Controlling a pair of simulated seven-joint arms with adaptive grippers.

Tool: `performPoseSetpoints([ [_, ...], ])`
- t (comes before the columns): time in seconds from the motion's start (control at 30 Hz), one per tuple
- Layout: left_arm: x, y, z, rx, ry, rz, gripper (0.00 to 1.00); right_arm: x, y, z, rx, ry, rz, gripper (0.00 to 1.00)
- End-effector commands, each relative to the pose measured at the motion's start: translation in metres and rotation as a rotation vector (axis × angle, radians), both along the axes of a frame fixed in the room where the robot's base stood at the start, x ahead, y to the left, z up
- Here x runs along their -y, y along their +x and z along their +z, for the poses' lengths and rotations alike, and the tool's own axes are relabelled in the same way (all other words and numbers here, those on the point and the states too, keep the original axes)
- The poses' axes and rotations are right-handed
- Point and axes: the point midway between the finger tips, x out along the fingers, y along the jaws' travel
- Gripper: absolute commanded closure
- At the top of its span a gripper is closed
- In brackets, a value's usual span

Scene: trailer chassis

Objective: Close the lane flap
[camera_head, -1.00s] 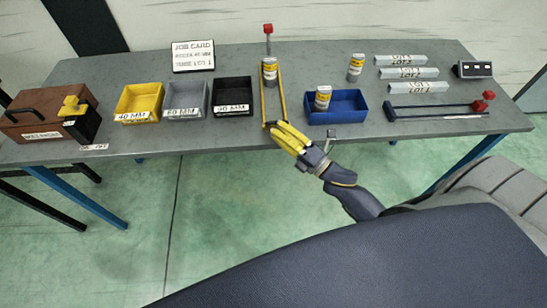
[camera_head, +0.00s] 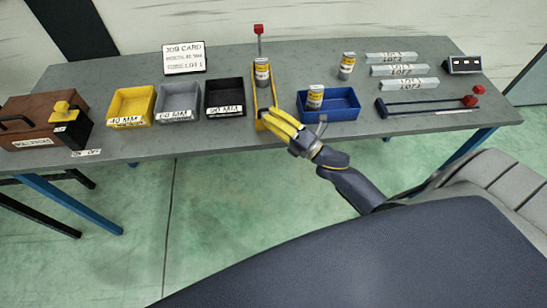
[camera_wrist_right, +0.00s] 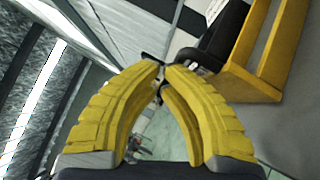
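The yellow-walled lane (camera_head: 256,104) runs from the front edge of the table toward the back. A white and yellow can (camera_head: 262,73) stands upright toward its far end. My right gripper (camera_head: 262,116) is at the lane's front end, its yellow fingers reaching in from the right. In the right wrist view my gripper's fingertips (camera_wrist_right: 164,66) come together, with small dark parts at the tips and nothing clearly held. A yellow part (camera_wrist_right: 247,84), probably of the lane, lies to their right. I cannot make out the flap or its position; my fingers cover the lane's front. My left gripper is not in view.
A black bin (camera_head: 224,110) stands left of the lane. A blue tray (camera_head: 345,112) holding a can (camera_head: 314,97) stands close on the right, near my gripper. A red-topped post (camera_head: 259,38) rises behind the lane. The floor in front is clear.

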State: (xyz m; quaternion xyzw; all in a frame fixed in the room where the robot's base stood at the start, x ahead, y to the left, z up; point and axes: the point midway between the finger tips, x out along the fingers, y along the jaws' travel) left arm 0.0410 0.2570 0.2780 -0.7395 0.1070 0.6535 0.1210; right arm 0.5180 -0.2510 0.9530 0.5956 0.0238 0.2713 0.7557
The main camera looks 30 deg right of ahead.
Motion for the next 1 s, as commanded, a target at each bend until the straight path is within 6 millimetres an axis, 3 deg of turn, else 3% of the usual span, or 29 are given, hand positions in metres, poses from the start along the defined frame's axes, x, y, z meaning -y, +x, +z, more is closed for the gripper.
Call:
performPoseSetpoints([
  [0.47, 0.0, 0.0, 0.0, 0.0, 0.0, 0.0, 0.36, 0.0, -0.002, 0.003, 0.005, -0.003, -0.004, 1.0],
  [0.73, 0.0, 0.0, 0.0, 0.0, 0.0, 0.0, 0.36, -0.023, -0.035, 0.009, 0.001, -0.001, 0.017, 1.0],
  [1.0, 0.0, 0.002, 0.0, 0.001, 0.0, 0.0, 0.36, -0.001, -0.077, 0.015, -0.001, -0.002, 0.017, 1.0],
])
